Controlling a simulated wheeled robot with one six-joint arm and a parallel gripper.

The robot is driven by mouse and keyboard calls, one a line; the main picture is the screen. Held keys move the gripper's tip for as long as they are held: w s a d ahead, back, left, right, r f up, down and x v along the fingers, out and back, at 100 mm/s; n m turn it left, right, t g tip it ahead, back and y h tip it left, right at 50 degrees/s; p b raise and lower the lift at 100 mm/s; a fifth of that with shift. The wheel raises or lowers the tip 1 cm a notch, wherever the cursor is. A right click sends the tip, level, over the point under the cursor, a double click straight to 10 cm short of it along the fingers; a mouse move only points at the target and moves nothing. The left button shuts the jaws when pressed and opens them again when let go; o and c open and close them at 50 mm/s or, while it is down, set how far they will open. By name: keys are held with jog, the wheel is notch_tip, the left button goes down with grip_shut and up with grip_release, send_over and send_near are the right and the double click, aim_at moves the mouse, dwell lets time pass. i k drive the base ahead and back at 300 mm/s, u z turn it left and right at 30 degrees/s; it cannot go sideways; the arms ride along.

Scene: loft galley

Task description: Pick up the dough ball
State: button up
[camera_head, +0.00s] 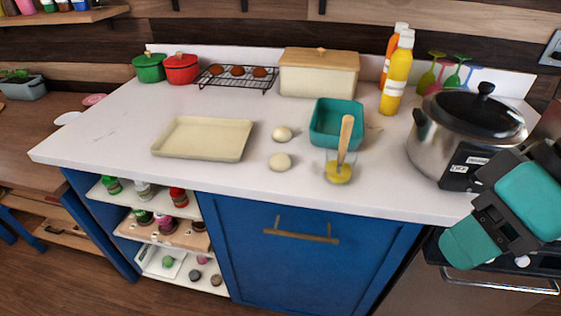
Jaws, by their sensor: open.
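Two pale, round dough balls lie on the white countertop (110,130), right of the cream baking tray. One dough ball (282,134) is farther back; the other dough ball (280,161) is nearer the front edge. They are apart from each other. My gripper (455,245) is at the lower right, in front of the counter and well to the right of both balls. It is open, and I see nothing held in it.
The cream tray (203,155) is empty. A teal bin (322,138) and a glass with yellow contents and a wooden-handled tool (345,150) stand right of the balls. A steel cooker (432,148) stands near my gripper. The counter in front of the balls is clear.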

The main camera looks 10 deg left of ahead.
aim_at(279, 162)
jog(key=z, duration=0.05)
jog(key=k, duration=0.45)
jog(key=u, duration=0.9)
jog(key=i, duration=0.75)
jog(key=u, duration=0.3)
